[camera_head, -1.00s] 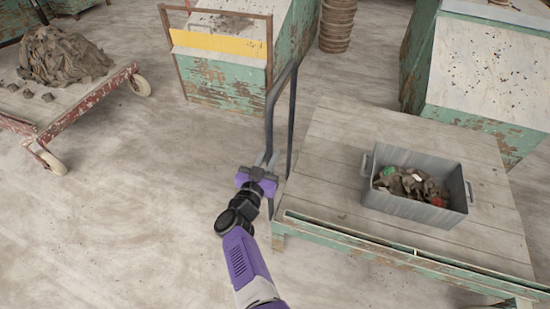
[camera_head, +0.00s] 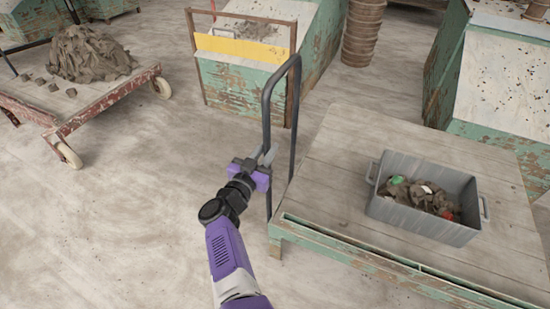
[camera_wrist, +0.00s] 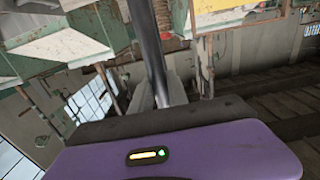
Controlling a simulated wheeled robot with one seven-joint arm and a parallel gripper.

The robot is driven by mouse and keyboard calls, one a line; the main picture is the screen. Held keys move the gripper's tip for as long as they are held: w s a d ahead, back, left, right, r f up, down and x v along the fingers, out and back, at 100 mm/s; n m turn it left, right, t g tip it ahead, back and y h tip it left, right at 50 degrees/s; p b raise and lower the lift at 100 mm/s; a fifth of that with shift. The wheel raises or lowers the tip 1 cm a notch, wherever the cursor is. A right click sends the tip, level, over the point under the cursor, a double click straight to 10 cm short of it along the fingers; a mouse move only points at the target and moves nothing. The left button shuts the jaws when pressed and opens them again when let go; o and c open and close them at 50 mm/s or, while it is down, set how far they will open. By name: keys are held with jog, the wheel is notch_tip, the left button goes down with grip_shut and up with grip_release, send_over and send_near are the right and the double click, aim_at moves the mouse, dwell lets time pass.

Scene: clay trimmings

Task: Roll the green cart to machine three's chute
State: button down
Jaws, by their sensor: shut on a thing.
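The green cart (camera_head: 335,190) has a plank top, chipped green edges and a dark upright loop handle (camera_head: 267,115) at its left end. My gripper (camera_head: 266,160) is shut on the near post of that handle. The wrist view shows the dark post (camera_wrist: 150,45) rising between my fingers (camera_wrist: 160,92). A grey bin (camera_head: 418,228) of clay scraps stands on the cart's top. A green machine front with a yellow panel (camera_head: 240,48) and a brown frame stands behind the handle. I cannot tell which machine is number three.
A red flat cart (camera_head: 95,112) with a clay heap (camera_head: 88,55) stands at the left. A green, white-topped machine (camera_head: 515,75) stands close behind the cart at the right. Stacked brown pots (camera_head: 362,32) stand at the back. Bare floor (camera_head: 130,215) lies left of the cart.

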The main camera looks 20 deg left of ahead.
jog(key=shift+a+b, duration=0.45)
jog(key=shift+a, duration=0.35)
jog(key=shift+f, duration=0.1)
jog(key=a+b, duration=0.8)
jog(key=b, duration=0.5)
dwell(0.4)
